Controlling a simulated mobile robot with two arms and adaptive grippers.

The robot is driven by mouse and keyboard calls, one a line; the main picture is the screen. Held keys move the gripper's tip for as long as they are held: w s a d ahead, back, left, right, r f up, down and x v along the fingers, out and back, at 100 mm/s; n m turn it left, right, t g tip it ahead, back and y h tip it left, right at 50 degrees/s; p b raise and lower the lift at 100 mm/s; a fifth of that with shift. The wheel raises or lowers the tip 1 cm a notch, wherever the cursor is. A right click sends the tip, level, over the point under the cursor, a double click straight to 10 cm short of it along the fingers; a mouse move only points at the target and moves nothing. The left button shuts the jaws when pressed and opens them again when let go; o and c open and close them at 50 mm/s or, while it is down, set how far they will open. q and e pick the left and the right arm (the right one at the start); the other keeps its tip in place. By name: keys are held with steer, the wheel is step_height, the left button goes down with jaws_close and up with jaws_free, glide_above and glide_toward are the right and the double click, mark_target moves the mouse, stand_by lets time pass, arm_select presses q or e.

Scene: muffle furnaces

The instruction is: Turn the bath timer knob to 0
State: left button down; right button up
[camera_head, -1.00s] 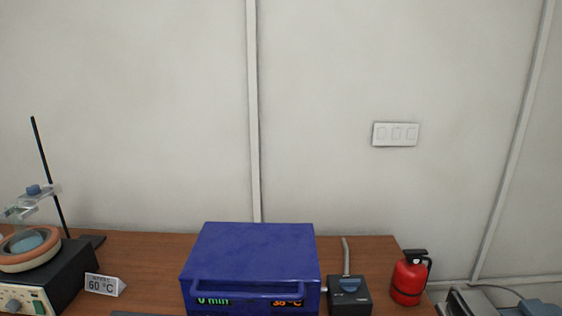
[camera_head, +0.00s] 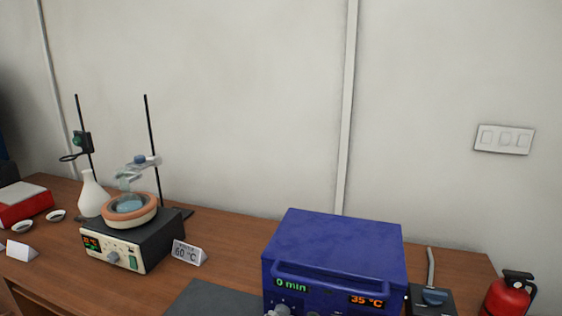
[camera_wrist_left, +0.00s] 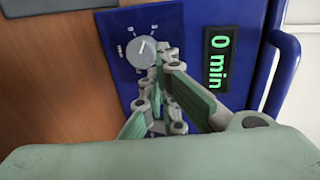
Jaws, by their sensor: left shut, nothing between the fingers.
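The blue bath unit (camera_head: 335,240) stands on the bench at the lower right of the head view. Its green display (camera_head: 291,285) reads 0 min and its orange display (camera_head: 367,300) reads 35 °C. In the left wrist view the timer knob (camera_wrist_left: 140,52) is a grey dial with a white pointer line on the blue front, beside the 0 min display (camera_wrist_left: 217,58). My left gripper (camera_wrist_left: 158,72) is shut and empty, its fingertips close to the knob's lower edge; I cannot tell if they touch. My right gripper is in neither view.
A handle bar (camera_head: 335,287) sticks out along the unit's front. To the left stand a 60 °C sign (camera_head: 188,253), a heating unit with a round bath (camera_head: 130,245) and a white flask (camera_head: 91,196). A red extinguisher (camera_head: 507,297) stands at the right.

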mark_target(286, 308)
arm_select(q)
steer(key=shift+w+d, duration=0.25)
steer(key=shift+w, duration=0.5)
steer(key=shift+w+d, duration=0.25)
steer(key=shift+w, duration=0.5)
steer(key=shift+a+f+b, duration=0.3)
steer(key=shift+f+b, duration=0.1)
steer(key=shift+f, duration=0.15)
steer(key=shift+w+a+r, duration=0.1)
steer(key=shift+a+r, duration=0.05)
steer(key=shift+a+p, duration=0.2)
steer(key=shift+p, duration=0.3)
steer(key=shift+w+a+p, duration=0.2)
steer(key=shift+a+p, duration=0.15)
steer(key=shift+a, duration=0.1)
steer(key=shift+w+a, duration=0.1)
steer(key=shift+a, duration=0.1)
stand_by(0.3)
